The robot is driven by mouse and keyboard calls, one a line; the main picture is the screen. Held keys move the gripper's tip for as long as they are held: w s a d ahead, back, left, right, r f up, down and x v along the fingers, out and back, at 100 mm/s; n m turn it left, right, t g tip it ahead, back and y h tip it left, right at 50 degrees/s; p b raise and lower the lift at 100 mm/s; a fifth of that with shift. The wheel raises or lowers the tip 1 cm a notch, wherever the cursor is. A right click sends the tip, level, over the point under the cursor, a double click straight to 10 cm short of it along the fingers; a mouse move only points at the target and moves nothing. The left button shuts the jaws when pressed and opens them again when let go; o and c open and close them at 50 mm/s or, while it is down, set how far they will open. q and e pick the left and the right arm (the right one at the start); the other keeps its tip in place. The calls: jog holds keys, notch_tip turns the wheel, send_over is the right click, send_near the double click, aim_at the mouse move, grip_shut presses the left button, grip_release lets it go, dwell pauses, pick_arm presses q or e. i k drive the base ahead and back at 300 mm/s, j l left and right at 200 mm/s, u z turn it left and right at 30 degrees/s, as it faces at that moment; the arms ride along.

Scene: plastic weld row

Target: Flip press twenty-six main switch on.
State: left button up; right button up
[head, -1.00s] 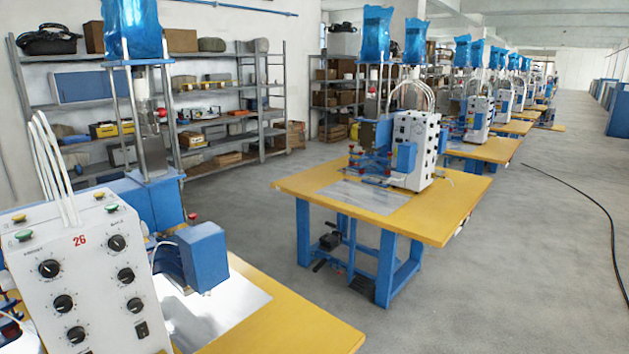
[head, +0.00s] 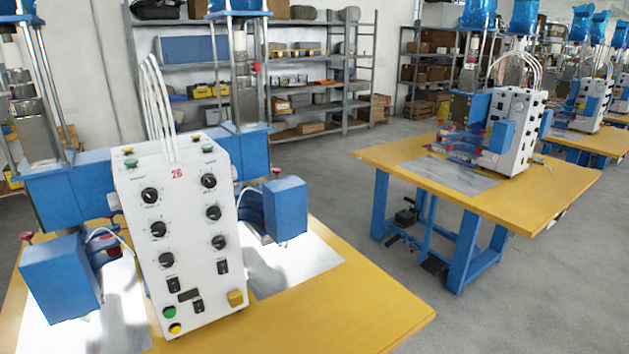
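The white control box (head: 190,245) of the press bears a red number 26 (head: 177,174) and stands upright on a yellow table at the left. Its front has two columns of black dials (head: 158,229). Neither of my grippers is in view.
Blue press heads (head: 60,278) flank the box on both sides. The yellow table (head: 340,315) is bare at its front right. Another press table (head: 560,190) stands to the right, with open grey floor (head: 520,300) between. Shelves (head: 290,62) line the back wall.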

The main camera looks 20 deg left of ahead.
aim_at(199, 307)
jog(key=u, duration=0.4)
jog(key=k+j+u, duration=0.1)
jog(key=u, duration=0.25)
jog(key=k+j+u, duration=0.1)
jog(key=u, duration=0.3)
